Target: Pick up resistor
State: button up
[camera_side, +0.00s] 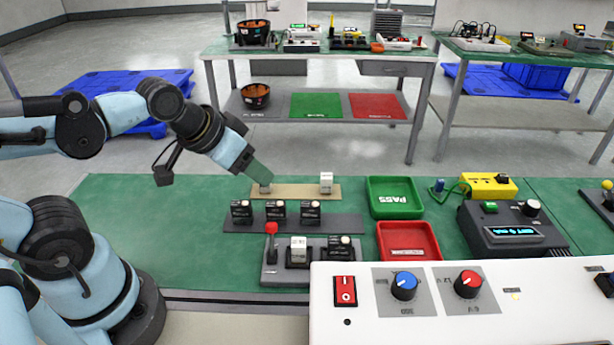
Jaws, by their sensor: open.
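A beige strip (296,189) lies on the green mat and holds two small white blocks, which look like the resistors. One white resistor (326,182) stands upright toward the strip's right end. The other white resistor (265,187) is at the left end, partly hidden by my gripper. My gripper (262,178) comes down at a slant from the upper left, with its tip right over or around the left resistor. Contact cannot be made out. It is open. A third white block (298,245) sits in the grey fixture (272,274) in front.
Several black parts stand on a dark strip (345,223). A red lever (271,229) rises from the fixture. A green PASS tray (395,182) and red tray (408,227) lie to the right, beside a dark meter (513,235). A white control panel (540,285) fills the front right. The left mat is clear.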

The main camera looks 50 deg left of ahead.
jog(key=m+g+h, duration=0.3)
jog(key=m+g, duration=0.1)
jog(key=m, duration=0.5)
send_near(299, 242)
jog(key=shift+x, duration=4.3)
jog(key=shift+s, duration=0.1)
grip_shut()
jog(key=shift+r, duration=0.15)
